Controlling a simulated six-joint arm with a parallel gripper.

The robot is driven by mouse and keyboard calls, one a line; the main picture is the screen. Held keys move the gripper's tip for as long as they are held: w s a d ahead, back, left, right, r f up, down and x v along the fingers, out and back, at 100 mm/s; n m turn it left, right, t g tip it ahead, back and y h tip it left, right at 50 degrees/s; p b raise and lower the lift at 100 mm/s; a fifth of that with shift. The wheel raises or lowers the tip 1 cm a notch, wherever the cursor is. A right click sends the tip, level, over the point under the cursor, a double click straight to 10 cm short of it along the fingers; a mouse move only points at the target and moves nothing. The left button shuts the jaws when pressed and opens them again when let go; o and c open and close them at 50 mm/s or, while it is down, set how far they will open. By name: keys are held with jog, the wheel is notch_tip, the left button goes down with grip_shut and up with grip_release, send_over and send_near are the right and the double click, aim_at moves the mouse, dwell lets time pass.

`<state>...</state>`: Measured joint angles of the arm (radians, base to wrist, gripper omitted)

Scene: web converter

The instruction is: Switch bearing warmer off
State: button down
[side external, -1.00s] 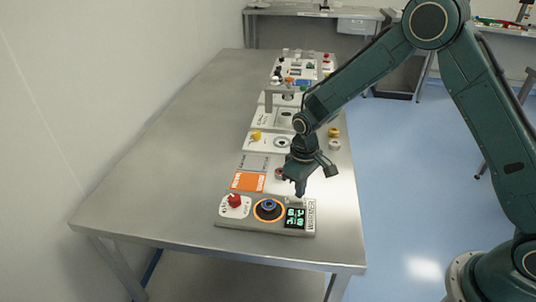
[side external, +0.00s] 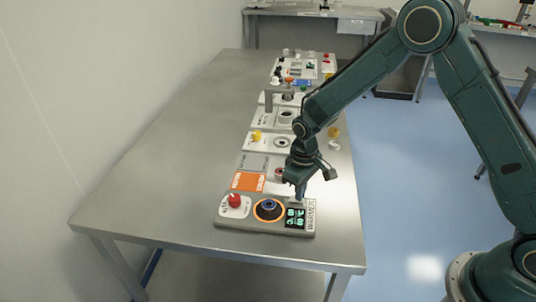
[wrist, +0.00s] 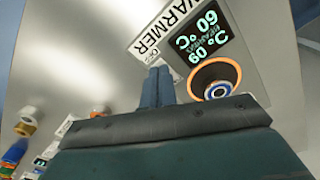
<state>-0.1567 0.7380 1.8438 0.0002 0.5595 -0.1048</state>
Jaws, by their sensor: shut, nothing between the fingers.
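The bearing warmer (side external: 250,226) is a grey panel at the near end of the bench. It has a red knob (side external: 234,200), a bearing (side external: 268,206) inside an orange ring, and a lit display (side external: 295,217). In the wrist view the display (wrist: 201,36) reads 60 °C, and the bearing (wrist: 218,89) sits to the right of my fingers. My gripper (side external: 299,197) is shut and empty, fingertips just over the panel edge above the display. In the wrist view my gripper (wrist: 157,72) points at a small label beside the WARMER label (wrist: 160,27). Any switch there is hidden by my fingers.
An orange card (side external: 248,181) lies behind the warmer. More panels, one with a yellow knob (side external: 256,136), run in a row toward the bench's far end. The left side of the bench (side external: 170,150) is clear.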

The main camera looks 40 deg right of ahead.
jog(key=shift+f, duration=0.15)
jog(key=shift+r, duration=3.55)
jog(key=shift+r, duration=0.15)
